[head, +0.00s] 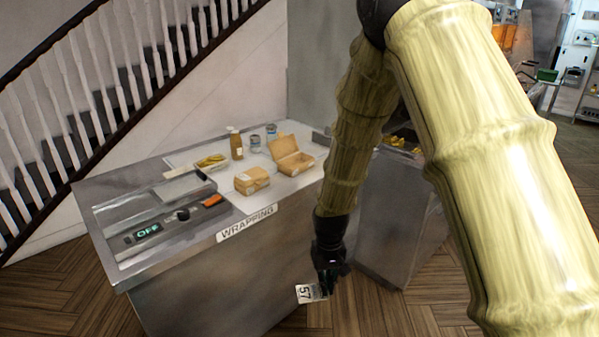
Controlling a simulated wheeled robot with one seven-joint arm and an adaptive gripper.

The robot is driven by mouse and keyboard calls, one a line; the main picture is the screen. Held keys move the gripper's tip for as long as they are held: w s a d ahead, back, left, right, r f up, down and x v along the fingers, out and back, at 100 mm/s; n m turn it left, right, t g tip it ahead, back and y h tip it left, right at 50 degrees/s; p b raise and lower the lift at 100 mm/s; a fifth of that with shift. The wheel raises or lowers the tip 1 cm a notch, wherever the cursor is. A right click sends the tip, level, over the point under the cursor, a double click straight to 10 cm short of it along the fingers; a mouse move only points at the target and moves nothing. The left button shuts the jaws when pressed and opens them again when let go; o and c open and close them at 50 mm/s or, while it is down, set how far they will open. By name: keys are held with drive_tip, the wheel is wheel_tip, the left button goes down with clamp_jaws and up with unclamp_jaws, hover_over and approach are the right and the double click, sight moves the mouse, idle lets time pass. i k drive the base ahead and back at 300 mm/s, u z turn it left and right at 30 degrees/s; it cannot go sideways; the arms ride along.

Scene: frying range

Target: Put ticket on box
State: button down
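My gripper (324,284) hangs low in front of the counter's front panel, right of the "WRAPPING" label. A small white ticket marked 57 (307,293) is at its fingertips, and the gripper looks shut on it. Two brown card boxes are on the counter top: a closed box (251,180) near the front edge, with a pale patch on its front side, and an open box (291,158) with its lid up behind it to the right. My gripper is below and to the right of both boxes, apart from them.
The steel wrapping counter (200,262) carries a tray of food (210,162), a brown bottle (236,147), two small jars (271,131) and a panel reading OFF (147,231). Another steel unit (385,225) stands behind my arm. A stair railing (90,80) rises at the left.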

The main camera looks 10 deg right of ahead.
sight(255, 172)
drive_tip(key=z, duration=0.85)
drive_tip(key=i, duration=0.55)
drive_tip(key=u, duration=0.4)
